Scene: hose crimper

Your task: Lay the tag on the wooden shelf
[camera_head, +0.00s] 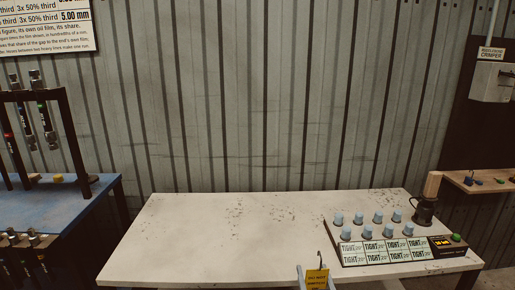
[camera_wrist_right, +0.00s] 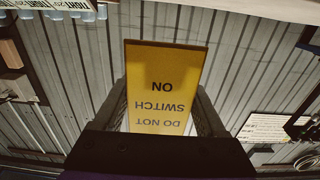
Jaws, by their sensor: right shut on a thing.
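The tag (camera_head: 317,279) is a yellow plate with dark print and a thin dark hook above it, low in the head view. In the right wrist view the tag (camera_wrist_right: 164,75) reads DO NOT SWITCH ON upside down. My right gripper (camera_head: 316,285) is shut on the tag, with a finger on each side, at the front edge of the white table. The wooden shelf (camera_head: 493,187) is at the far right, well away from the tag. My left gripper is out of view.
The white table (camera_head: 190,235) is mostly bare. Its right end holds a board of TIGHT labels and pale blue caps (camera_head: 376,217), a dark mug-like holder (camera_head: 424,212) and a green button (camera_head: 456,237). Small dark items lie on the shelf. The crimper box (camera_head: 491,82) hangs above it.

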